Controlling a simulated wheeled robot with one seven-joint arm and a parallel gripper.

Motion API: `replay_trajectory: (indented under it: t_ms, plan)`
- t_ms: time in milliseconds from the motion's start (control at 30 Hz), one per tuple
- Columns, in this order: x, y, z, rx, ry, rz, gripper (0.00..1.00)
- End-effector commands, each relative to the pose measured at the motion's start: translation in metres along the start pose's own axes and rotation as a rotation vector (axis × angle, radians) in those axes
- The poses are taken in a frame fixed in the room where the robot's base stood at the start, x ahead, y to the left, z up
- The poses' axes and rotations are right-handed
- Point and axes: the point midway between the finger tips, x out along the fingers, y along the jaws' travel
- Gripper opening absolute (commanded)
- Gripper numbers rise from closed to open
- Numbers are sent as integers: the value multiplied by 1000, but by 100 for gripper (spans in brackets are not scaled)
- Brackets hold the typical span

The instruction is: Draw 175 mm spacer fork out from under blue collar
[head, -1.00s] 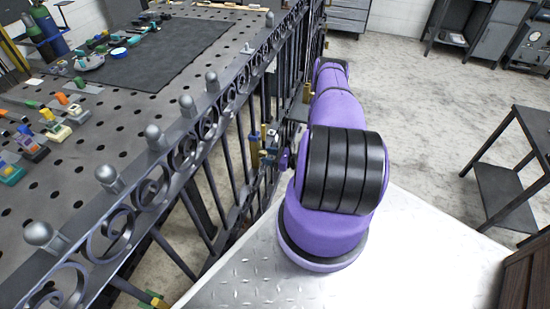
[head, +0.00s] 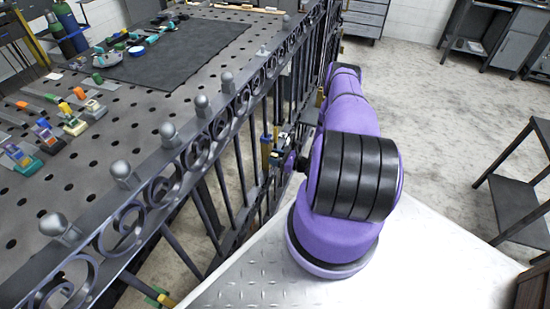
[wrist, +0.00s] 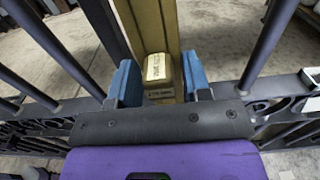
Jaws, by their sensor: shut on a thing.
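In the wrist view my gripper (wrist: 160,88) has its two blue fingers on either side of a pale labelled block, which I take to be the end of the spacer fork (wrist: 158,68). The gripper is shut on it; the label is too small to read surely. A tan bar (wrist: 150,22) rises behind the block. In the head view a brass post with a blue collar (head: 266,138) stands by the gate bars, just left of my gripper (head: 284,158). The fork is not clear there, and whether it still sits under the collar cannot be told.
The scrolled iron gate (head: 195,155) runs diagonally, its bars close around my gripper. A perforated table (head: 60,190) with several tools lies to the left. A dark side table (head: 515,195) stands at the right. Open floor (head: 430,120) lies between.

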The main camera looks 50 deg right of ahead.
Motion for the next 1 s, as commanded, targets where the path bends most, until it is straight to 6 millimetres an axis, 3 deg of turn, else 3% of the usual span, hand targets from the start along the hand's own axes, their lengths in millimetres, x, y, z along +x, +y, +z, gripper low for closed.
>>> replay_trajectory:
  t_ms: [1000]
  plan:
    - [-19,0,0,0,0,0,1]
